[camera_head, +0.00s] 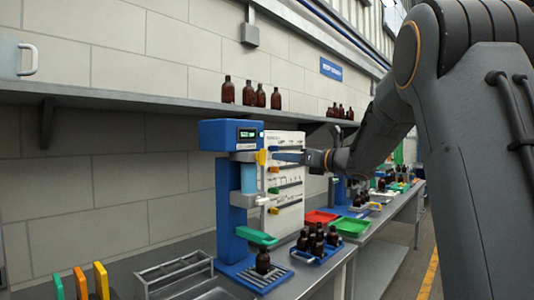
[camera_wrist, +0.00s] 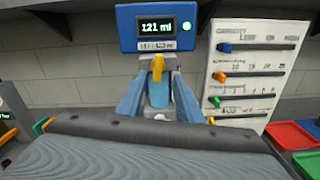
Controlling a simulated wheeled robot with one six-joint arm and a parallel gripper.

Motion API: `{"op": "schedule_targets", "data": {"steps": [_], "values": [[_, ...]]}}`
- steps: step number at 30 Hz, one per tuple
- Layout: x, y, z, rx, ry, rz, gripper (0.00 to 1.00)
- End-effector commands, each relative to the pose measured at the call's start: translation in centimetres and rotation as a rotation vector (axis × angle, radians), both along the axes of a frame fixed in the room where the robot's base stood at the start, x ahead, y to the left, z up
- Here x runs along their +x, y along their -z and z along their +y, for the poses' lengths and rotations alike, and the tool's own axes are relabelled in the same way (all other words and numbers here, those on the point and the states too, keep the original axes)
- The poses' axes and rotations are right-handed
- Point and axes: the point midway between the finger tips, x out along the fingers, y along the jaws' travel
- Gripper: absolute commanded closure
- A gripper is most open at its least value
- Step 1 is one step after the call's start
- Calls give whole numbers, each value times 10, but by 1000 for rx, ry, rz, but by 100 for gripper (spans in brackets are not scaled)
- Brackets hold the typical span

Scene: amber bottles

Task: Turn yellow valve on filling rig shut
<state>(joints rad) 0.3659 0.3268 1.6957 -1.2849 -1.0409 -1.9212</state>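The filling rig (camera_head: 220,136) is a blue stand with a lit display and a pale blue cylinder. In the wrist view its display (camera_wrist: 154,28) reads 121 ml, with a green light beside it. The yellow valve (camera_head: 260,157) is on the rig's upper front, below the display. In the wrist view the valve (camera_wrist: 157,66) points upright, in line with the gap between my fingers. My gripper (camera_head: 283,157) is open and empty, just right of the valve in the head view. Its blue fingers (camera_wrist: 158,88) stand apart; contact with the valve cannot be told.
An amber bottle (camera_head: 263,261) stands on the rig's base. A white panel (camera_head: 285,196) with coloured sliders stands beside the rig. A blue tray (camera_head: 318,256) of amber bottles, a red tray (camera_head: 320,216) and a green tray (camera_head: 350,226) are to the right. A shelf (camera_head: 150,96) runs above.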

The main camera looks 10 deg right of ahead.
Motion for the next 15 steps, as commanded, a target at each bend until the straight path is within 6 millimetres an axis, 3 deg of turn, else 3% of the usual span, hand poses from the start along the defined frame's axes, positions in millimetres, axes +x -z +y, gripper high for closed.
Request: {"op": "schedule_targets", "data": {"steps": [5,15], "values": [[7,-3,8,-33,-25,-25,67],[47,-3,38,-29,-22,-21,67]]}}
